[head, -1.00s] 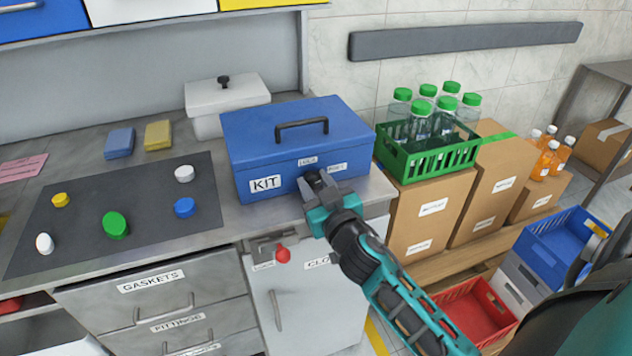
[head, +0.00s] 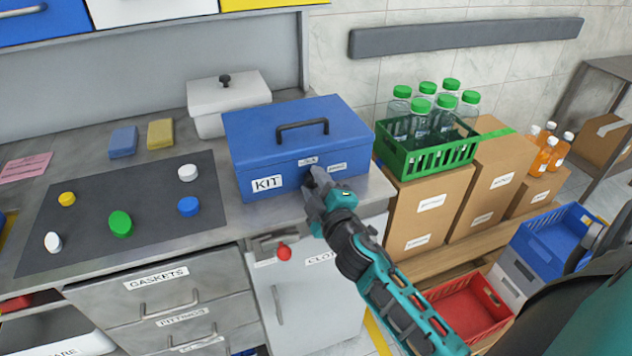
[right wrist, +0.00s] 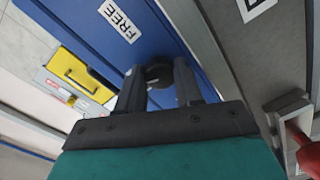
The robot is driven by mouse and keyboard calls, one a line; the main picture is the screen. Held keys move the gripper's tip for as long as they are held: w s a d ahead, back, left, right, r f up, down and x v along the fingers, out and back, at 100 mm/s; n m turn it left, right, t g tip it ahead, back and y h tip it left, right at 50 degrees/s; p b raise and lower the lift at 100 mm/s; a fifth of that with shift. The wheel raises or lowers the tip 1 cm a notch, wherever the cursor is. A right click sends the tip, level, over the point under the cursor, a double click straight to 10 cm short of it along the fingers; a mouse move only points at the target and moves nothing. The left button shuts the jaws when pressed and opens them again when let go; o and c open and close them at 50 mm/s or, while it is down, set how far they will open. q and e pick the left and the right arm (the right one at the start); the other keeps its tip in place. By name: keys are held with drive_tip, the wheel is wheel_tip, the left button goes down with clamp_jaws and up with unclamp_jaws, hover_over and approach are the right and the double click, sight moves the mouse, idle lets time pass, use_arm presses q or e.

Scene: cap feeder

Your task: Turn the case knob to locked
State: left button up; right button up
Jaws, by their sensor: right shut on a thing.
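In the right wrist view, the right-hand label reads FREE (right wrist: 120,19). My right gripper (head: 312,178) is at the case front, shut on the dark round knob (right wrist: 159,74), which sits between the fingers in the right wrist view. The fingers hide the knob in the head view, and its pointing direction cannot be told. My left gripper is out of view.
A dark mat (head: 90,230) with several coloured caps lies left of the case. A white lidded box (head: 215,90) stands behind it. A green crate (head: 400,160) of bottles sits on cartons to the right. A red knob (head: 284,252) sticks out below the counter edge.

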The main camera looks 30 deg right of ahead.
drive_tip(key=n, duration=0.3)
drive_tip(key=shift+n, duration=0.4)
idle(0.3)
drive_tip(key=o, duration=1)
drive_tip(key=shift+o, duration=0.2)
drive_tip(key=shift+f, duration=0.1)
